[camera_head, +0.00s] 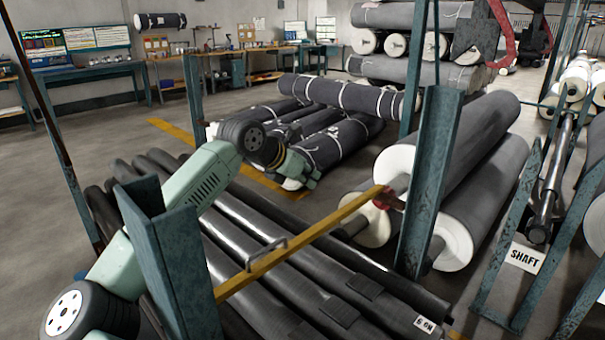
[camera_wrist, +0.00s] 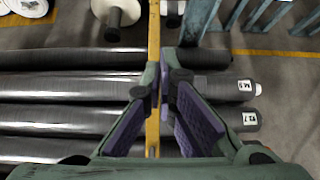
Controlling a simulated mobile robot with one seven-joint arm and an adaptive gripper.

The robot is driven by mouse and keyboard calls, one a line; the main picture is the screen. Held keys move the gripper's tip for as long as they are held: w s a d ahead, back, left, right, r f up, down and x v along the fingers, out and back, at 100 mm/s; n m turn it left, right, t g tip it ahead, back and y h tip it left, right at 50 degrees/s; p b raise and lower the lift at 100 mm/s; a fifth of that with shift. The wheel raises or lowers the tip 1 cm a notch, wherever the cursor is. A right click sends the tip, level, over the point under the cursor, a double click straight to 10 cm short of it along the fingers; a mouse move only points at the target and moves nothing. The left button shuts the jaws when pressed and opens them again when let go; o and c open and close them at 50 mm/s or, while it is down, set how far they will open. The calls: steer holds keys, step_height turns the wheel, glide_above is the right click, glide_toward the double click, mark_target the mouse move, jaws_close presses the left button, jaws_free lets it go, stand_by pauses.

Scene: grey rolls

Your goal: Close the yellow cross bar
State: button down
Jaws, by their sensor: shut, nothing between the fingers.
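The yellow cross bar (camera_head: 320,229) runs from the blue-green post (camera_head: 170,260) at the lower left up towards the blue-green post (camera_head: 432,185) at the right. It carries a small metal handle (camera_head: 266,252) and a red piece (camera_head: 385,198) at its far right end, beside the right post. Whether that end touches the post is unclear. My gripper (camera_head: 303,170) is up and behind the bar in the head view. In the wrist view my gripper (camera_wrist: 164,82) is shut and empty, in line with the bar (camera_wrist: 153,35), which passes behind the fingers. The handle is hidden there.
Long dark rolls (camera_head: 240,215) lie beneath the bar. More wrapped rolls (camera_head: 330,150) lie behind my gripper. A shaft rack with a "SHAFT" sign (camera_head: 525,258) is at the right. Open floor lies at the left back.

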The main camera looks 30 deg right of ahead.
steer(key=shift+d+f, duration=0.15)
steer(key=shift+f, duration=0.05)
steer(key=shift+r, duration=0.1)
step_height(320, 180, up, 14)
steer(key=p, duration=0.8)
steer(key=shift+p, duration=0.3)
